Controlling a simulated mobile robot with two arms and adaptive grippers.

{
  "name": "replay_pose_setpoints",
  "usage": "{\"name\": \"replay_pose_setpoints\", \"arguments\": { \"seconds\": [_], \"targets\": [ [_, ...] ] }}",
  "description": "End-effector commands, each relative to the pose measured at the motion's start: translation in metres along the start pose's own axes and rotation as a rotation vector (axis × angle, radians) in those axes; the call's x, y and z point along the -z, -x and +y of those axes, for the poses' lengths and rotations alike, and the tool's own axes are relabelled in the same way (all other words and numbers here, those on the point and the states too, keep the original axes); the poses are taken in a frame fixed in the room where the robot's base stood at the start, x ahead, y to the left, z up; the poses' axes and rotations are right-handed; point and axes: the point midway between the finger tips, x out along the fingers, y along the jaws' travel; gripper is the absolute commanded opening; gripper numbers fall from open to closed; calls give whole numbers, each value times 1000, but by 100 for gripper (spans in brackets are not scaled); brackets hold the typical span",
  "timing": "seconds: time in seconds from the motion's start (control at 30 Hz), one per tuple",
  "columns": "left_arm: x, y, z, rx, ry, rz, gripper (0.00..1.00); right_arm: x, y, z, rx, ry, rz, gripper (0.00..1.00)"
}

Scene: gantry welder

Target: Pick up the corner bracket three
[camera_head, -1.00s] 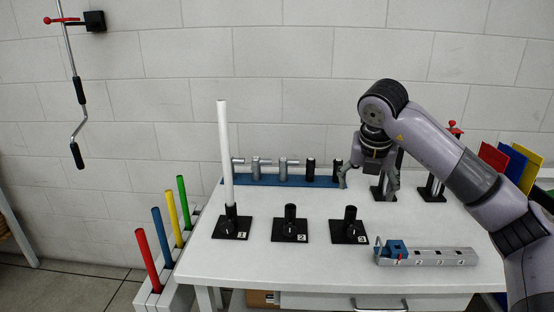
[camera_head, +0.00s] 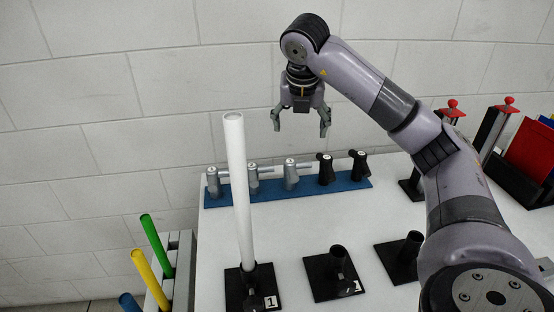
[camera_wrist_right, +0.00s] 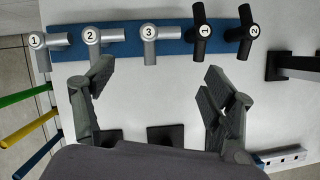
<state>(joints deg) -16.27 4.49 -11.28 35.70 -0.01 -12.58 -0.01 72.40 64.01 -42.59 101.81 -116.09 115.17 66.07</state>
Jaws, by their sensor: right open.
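My left gripper is not in view.
Silver brackets 1 (camera_wrist_right: 37,40) and 2 (camera_wrist_right: 91,36) and black pieces 1 (camera_wrist_right: 203,30) and 2 (camera_wrist_right: 254,30) stand close by on the strip. A tall white tube (camera_head: 238,190) stands in the numbered black base 1 (camera_head: 236,296). Red-topped black posts (camera_head: 450,106) stand at the right.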

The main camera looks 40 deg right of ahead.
Motion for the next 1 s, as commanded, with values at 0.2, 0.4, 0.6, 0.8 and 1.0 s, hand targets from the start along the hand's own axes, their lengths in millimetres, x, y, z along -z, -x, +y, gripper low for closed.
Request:
{"name": "replay_pose_setpoints", "arguments": {
  "seconds": [0.2,0.4,0.6,0.8,1.0],
  "targets": [
    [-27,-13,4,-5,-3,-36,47,2,-36,0,4,0,6,77],
    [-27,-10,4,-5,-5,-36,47,1,-77,-1,6,0,5,77],
    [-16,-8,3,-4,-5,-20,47,1,-111,0,2,0,3,77],
    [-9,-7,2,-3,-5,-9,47,0,-124,0,1,-1,1,77],
    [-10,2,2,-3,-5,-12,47,-1,-151,0,4,1,5,77]
  ]
}}
